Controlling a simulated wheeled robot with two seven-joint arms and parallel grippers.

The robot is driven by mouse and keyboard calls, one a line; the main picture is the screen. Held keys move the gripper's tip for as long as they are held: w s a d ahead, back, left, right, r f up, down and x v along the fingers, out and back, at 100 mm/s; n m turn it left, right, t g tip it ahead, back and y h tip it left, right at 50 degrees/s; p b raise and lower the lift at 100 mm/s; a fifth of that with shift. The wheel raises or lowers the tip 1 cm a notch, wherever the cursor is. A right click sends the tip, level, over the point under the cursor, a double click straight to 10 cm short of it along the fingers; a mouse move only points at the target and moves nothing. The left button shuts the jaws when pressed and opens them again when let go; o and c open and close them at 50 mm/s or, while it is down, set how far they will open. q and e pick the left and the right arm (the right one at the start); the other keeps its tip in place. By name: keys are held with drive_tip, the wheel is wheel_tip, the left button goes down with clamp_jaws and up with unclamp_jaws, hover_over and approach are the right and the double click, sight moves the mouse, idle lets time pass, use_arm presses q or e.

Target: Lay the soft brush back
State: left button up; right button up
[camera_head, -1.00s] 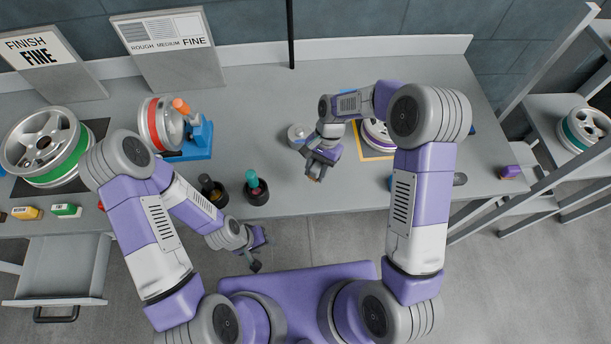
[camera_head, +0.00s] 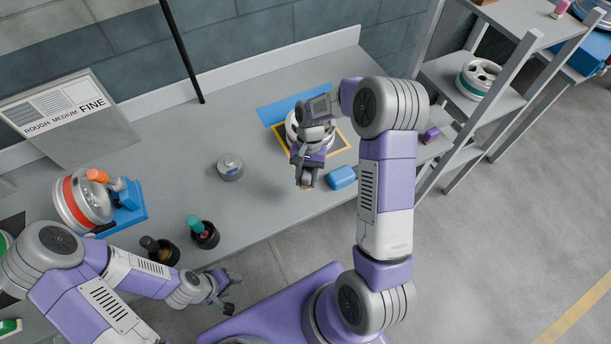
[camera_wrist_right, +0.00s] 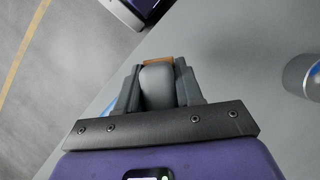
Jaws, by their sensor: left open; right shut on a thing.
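My right gripper (camera_head: 305,184) is above the workbench, in front of a wheel (camera_head: 297,128) that lies on a yellow-edged mat (camera_head: 342,143). In the right wrist view, its fingers (camera_wrist_right: 158,85) are shut on a small grey, rounded thing with a brown-orange edge (camera_wrist_right: 158,83), which I take to be the soft brush. Most of it is hidden between the fingers, and in the head view the gripper covers nearly all of it. My left gripper (camera_head: 225,292) is open and empty, off the bench's front edge.
A blue block (camera_head: 342,178) lies just right of my right gripper. A round grey tin (camera_head: 230,167) stands to its left. Two dark cups (camera_head: 204,236) (camera_head: 160,250) hold tools near the front edge. A red-banded wheel (camera_head: 82,202) rests by a blue stand. A shelf rack (camera_head: 480,110) stands at right.

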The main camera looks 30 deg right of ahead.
sight(306, 175)
drive_tip(key=shift+f, duration=3.75)
drive_tip(key=shift+f, duration=0.6)
drive_tip(key=o, duration=1.2)
drive_tip(key=shift+o, duration=0.3)
drive_tip(key=o, duration=0.5)
drive_tip(key=shift+r, duration=0.1)
drive_tip(key=shift+r, duration=6.8)
drive_tip(key=shift+s+a, duration=0.2)
drive_tip(key=shift+s, duration=7.75)
